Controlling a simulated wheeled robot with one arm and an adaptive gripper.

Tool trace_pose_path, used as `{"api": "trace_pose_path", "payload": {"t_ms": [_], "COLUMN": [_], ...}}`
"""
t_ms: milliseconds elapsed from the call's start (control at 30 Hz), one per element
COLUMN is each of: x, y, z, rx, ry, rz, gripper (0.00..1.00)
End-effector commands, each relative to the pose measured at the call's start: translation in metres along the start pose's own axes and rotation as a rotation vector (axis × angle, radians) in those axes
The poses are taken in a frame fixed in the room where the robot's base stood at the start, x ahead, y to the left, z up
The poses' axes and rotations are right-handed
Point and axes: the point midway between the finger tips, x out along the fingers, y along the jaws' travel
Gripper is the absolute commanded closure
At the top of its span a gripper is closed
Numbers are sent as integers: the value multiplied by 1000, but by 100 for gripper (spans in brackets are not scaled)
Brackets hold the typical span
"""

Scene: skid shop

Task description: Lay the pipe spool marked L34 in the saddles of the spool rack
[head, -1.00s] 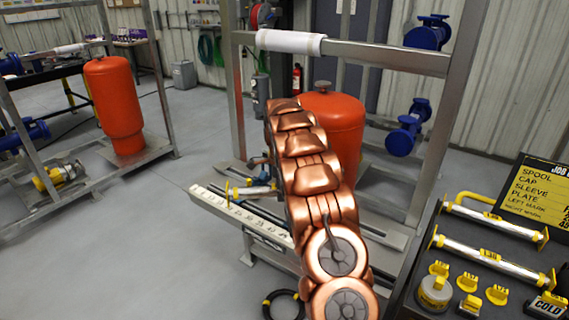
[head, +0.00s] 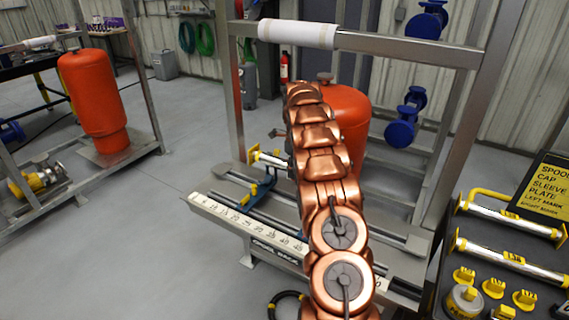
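A pipe spool with a yellow end (head: 254,155) shows left of my copper arm, above the low rail assembly; its right part is hidden behind the arm and I cannot read its mark. A blue saddle (head: 262,188) stands on the rails below it, with a gap visible between them. The rails carry a pale numbered scale (head: 215,211) along the front.
A steel frame with a white-wrapped top bar (head: 298,34) stands over the rails, with an orange tank (head: 347,115) behind. At right a dark bench holds two more yellow-ended spools (head: 512,217) (head: 500,257), yellow caps and a job board (head: 545,190).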

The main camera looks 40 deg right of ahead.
Motion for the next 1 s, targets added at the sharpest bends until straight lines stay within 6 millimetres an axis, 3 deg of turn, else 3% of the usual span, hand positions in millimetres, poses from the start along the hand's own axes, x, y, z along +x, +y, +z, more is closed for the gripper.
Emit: {"api": "trace_pose_path", "payload": {"t_ms": [267,1000], "x": [5,44], "y": [3,3], "z": [5,4], "rx": [-6,-6], "ry": [-1,0], "rz": [-2,-1], "gripper": [100,100]}}
